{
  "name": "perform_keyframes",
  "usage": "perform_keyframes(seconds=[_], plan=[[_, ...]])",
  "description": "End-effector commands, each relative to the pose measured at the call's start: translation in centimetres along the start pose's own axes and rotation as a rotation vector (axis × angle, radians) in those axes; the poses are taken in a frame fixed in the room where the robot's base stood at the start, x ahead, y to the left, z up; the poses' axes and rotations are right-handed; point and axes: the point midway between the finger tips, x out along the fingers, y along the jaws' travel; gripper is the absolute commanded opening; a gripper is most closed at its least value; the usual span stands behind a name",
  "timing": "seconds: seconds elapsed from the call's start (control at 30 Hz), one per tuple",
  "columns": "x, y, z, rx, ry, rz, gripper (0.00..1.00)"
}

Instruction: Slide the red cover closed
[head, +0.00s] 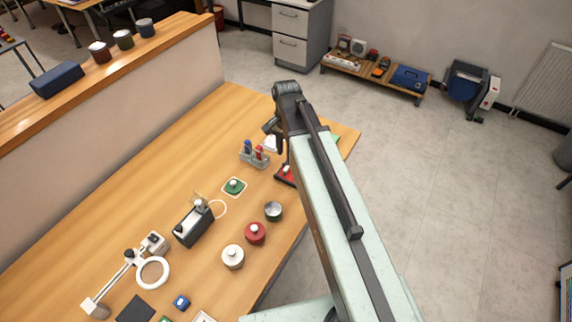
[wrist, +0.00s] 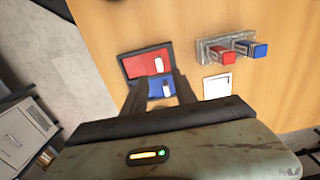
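The red cover (wrist: 138,66) is a flat panel with a white knob (wrist: 158,64), in a dark frame on the wooden table. A blue panel (wrist: 153,87) with its own white knob lies beside it in the same frame, nearer my gripper in the wrist view. My gripper (wrist: 161,82) is over the frame, its two dark fingers apart with nothing seen between them but the blue panel and its knob. I cannot tell whether the fingers touch anything. In the head view part of the red cover (head: 283,178) shows beside my arm, which hides the rest; my gripper (head: 271,128) is above it.
Red (head: 255,233), white and green round jars stand along the table edge. The table's edge is close to the frame.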

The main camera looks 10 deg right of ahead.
Motion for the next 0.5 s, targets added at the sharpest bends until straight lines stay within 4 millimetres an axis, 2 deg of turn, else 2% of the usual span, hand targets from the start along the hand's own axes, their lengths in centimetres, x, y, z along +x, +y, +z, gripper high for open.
perform_keyframes(seconds=[0.17, 0.5], plan=[[1.2, 0.1, 0.1, -0.003, 0.000, 0.000, 0.34], [7.0, 0.1, 0.1, -0.005, 0.000, 0.000, 0.34]])
